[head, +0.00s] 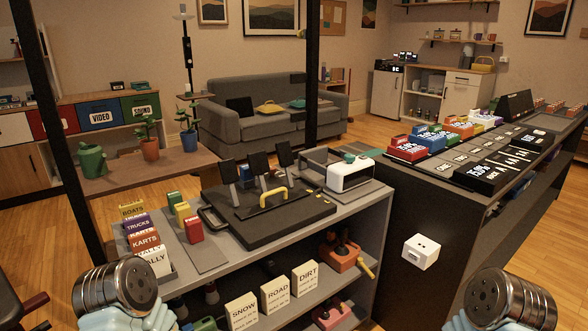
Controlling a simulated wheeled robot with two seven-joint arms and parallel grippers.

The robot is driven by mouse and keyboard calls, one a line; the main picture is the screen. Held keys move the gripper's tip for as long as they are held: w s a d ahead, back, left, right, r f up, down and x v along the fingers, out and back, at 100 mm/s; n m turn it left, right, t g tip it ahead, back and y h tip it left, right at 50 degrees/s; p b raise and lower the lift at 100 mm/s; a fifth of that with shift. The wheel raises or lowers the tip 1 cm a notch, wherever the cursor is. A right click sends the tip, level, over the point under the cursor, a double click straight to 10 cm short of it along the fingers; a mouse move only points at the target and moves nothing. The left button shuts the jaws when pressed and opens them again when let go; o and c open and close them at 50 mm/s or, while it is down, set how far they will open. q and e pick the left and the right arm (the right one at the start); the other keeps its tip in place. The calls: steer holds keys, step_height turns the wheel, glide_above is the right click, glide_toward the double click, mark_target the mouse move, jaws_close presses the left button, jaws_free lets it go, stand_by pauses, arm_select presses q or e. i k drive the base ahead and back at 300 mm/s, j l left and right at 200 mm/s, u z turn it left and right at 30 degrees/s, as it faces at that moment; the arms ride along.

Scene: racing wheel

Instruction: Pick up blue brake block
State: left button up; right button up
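A blue block (424,141) stands in a row of coloured, labelled blocks on the long dark counter at the right. It is between a red block (407,150) and a green block, and its lettering is too small to read surely. I cannot tell whether it is the brake block. Parts of my left and right arms show at the bottom left and bottom right corners. Neither gripper's fingers are in the picture, and both arms are apart from the blocks.
Small yellow, green and red blocks stand beside the pedals. Dark label plates (489,177) lie along the counter. Black posts rise at the left and middle.

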mark_target(245, 175)
steer(key=i+l+z, duration=0.2)
steer(key=z, duration=0.2)
steer(key=i+z, duration=0.35)
steer(key=l, duration=0.05)
